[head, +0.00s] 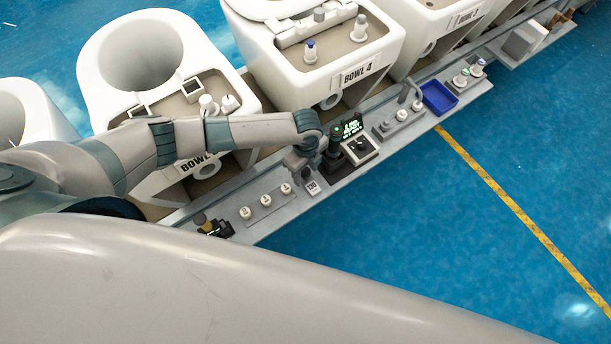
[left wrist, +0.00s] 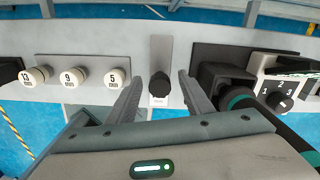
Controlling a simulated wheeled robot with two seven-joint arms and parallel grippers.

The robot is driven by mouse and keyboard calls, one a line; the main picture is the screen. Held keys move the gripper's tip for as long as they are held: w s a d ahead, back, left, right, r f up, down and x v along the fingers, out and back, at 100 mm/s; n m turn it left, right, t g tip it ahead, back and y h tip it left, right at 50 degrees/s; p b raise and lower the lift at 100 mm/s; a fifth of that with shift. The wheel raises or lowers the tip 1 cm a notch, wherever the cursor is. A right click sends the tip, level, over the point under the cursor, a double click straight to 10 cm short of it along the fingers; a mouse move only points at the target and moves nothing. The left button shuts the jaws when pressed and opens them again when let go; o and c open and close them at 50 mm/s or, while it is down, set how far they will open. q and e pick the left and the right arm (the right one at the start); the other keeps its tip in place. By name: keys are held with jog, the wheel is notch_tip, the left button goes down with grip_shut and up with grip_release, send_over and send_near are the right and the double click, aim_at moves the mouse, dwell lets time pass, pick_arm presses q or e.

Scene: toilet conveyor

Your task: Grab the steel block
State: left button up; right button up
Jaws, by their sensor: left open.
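A grey block (head: 517,43) sits on the far upper-right end of the rail in the head view. It is the most block-like thing I see, but I cannot tell whether it is steel. My left gripper (head: 303,163) is far from it, pointing down over the near part of the rail. In the left wrist view the left gripper (left wrist: 160,98) is open. A small dark knob (left wrist: 160,84) on a grey plate (left wrist: 160,52), with a white label, lies between its fingers in the picture. I cannot tell contact. My right gripper is not in view.
Round numbered buttons (left wrist: 74,77) lie left of the gripper. A dark unit with a lit screen (head: 346,131) stands right of it. A blue tray (head: 439,98) sits farther along. White bowls (head: 150,60) line the back; blue floor is open in front.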

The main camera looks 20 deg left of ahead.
aim_at(306, 170)
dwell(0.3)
pick_arm(q)
grip_shut()
jog(key=shift+r, duration=0.1)
jog(key=shift+r+b, duration=0.35)
jog(key=shift+r, duration=0.35)
notch_tip(306, 170, up, 2)
jog(key=shift+w+r+b, duration=0.1)
jog(key=shift+r+b, duration=0.15)
jog(key=shift+b, duration=0.15)
jog(key=s+d+r+b, duration=0.2)
jog(key=s+d+r, duration=0.5)
jog(key=s, duration=0.2)
jog(key=shift+d, duration=0.35)
